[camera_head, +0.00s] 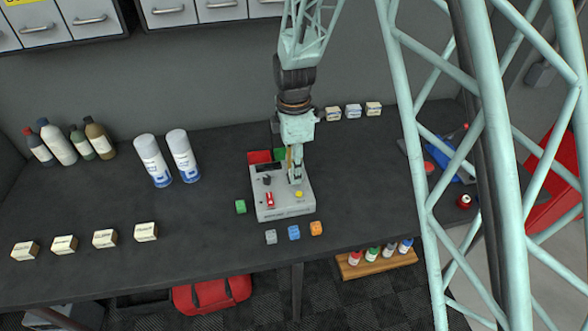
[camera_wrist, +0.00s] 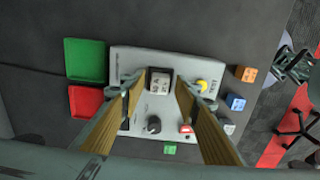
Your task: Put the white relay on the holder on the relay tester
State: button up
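The grey relay tester (camera_head: 284,205) stands on the dark bench. It carries a black knob (camera_wrist: 153,124), a red switch (camera_wrist: 185,128) and a yellow button (camera_wrist: 202,86). A white block with dark marks, seemingly the white relay (camera_wrist: 160,80), sits on the tester's upper middle in the wrist view, where the holder seems to be hidden beneath it. My gripper (camera_head: 295,178) points down over the tester. In the wrist view its fingers (camera_wrist: 161,85) stand apart on both sides of the white relay, with visible gaps. In the head view my gripper hides the relay.
A green relay (camera_head: 240,207) lies left of the tester; grey (camera_head: 271,237), blue (camera_head: 294,232) and orange (camera_head: 316,228) relays lie in front. Red (camera_head: 260,156) and green (camera_head: 280,153) trays lie behind it. Spray cans (camera_head: 183,156) and small boxes (camera_head: 105,238) stand left.

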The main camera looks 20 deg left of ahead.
jog(key=shift+r, duration=0.1)
dwell(0.3)
notch_tip(320, 180, up, 12)
dwell(0.8)
jog(key=shift+r, duration=0.1)
dwell(0.5)
jog(key=s+d+r+m+t+p, duration=0.1)
jog(key=s+d+r+m, duration=0.4)
jog(key=d+r, duration=0.6)
jog(key=s+d+r+m, duration=0.55)
jog(key=d+r, duration=0.45)
jog(key=d, duration=0.3)
jog(key=s+d+r+m+t, duration=0.1)
jog(key=s+d+m, duration=0.5)
jog(key=s, duration=0.7)
jog(key=s+d+r+m+t, duration=0.2)
jog(key=s+d+m, duration=0.5)
jog(key=s, duration=0.6)
jog(key=shift+d+r+b, duration=0.35)
jog(key=shift+d+r, duration=0.15)
jog(key=shift+d, duration=0.55)
